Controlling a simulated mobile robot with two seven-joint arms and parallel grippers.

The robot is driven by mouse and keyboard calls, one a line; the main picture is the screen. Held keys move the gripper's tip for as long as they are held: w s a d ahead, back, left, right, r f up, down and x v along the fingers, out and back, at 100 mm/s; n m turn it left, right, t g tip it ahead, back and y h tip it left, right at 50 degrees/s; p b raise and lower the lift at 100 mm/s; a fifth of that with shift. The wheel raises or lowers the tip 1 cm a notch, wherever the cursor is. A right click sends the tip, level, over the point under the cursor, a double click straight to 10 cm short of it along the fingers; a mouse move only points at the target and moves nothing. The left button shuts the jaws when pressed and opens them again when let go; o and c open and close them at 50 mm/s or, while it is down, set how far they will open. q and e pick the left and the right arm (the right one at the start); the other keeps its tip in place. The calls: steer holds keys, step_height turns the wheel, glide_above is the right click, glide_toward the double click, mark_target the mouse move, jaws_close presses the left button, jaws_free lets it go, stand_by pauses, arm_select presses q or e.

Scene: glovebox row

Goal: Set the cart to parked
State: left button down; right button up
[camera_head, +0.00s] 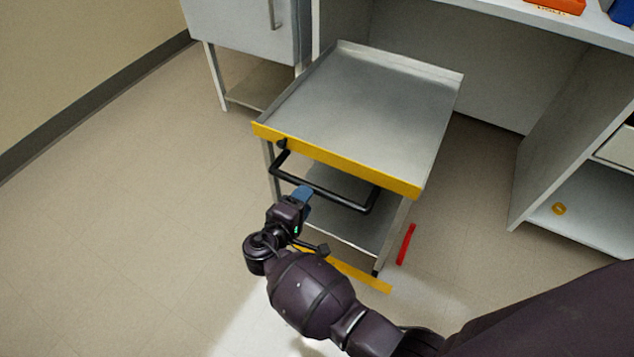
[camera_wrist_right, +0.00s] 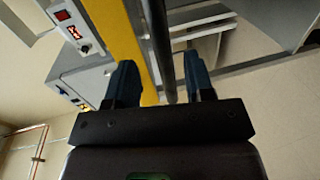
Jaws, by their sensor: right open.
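The cart (camera_head: 370,100) is a grey metal trolley with a bare top tray, a yellow front edge and a lower shelf. It stands partly under the bench. Its black handle (camera_head: 325,190) sticks out below the yellow edge. My right gripper (camera_head: 304,194) is at the left part of the handle bar. In the right wrist view my right gripper (camera_wrist_right: 161,80) has its blue fingers apart, and the dark handle bar (camera_wrist_right: 158,45) shows between them. The fingers do not look closed on it. My left gripper is out of view.
A red bar (camera_head: 405,244) shows low by the cart's right front corner. A grey cabinet (camera_head: 240,35) stands left of the cart. The floor at left is clear.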

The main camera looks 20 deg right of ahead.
mark_target(316, 187)
steer(key=b+x, duration=0.1)
steer(key=x, duration=0.5)
steer(key=shift+d+f, duration=0.2)
steer(key=shift+f, duration=0.05)
steer(key=shift+w+d, duration=0.35)
jaws_close()
